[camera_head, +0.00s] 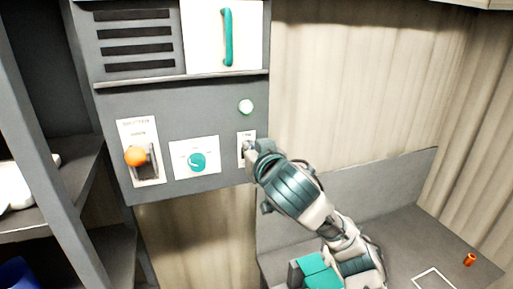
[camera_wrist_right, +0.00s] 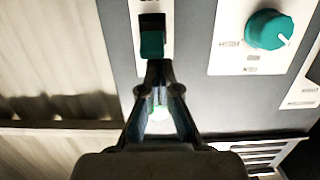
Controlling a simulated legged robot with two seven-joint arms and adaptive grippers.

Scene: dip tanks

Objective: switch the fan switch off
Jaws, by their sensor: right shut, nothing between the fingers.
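The fan switch (camera_wrist_right: 152,36) is a small rocker with a black part and a teal part, on a white plate in the grey panel, in the right wrist view. In the head view its white plate (camera_head: 243,137) shows at the panel's lower right, and my gripper covers most of the switch. My right gripper (camera_head: 251,150) is shut and empty at the plate. In the wrist view its fingertips (camera_wrist_right: 158,68) are together at the teal end of the switch; I cannot tell whether they touch it. My left gripper is not in view.
A teal dial (camera_head: 197,161) and an orange-knobbed lever (camera_head: 136,157) are left of the switch. A round pale-green lamp (camera_head: 246,106) sits above it. A ledge (camera_head: 180,80) and a white door with a teal handle (camera_head: 227,38) are higher. An orange object (camera_head: 469,259) stands on the right-hand bench.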

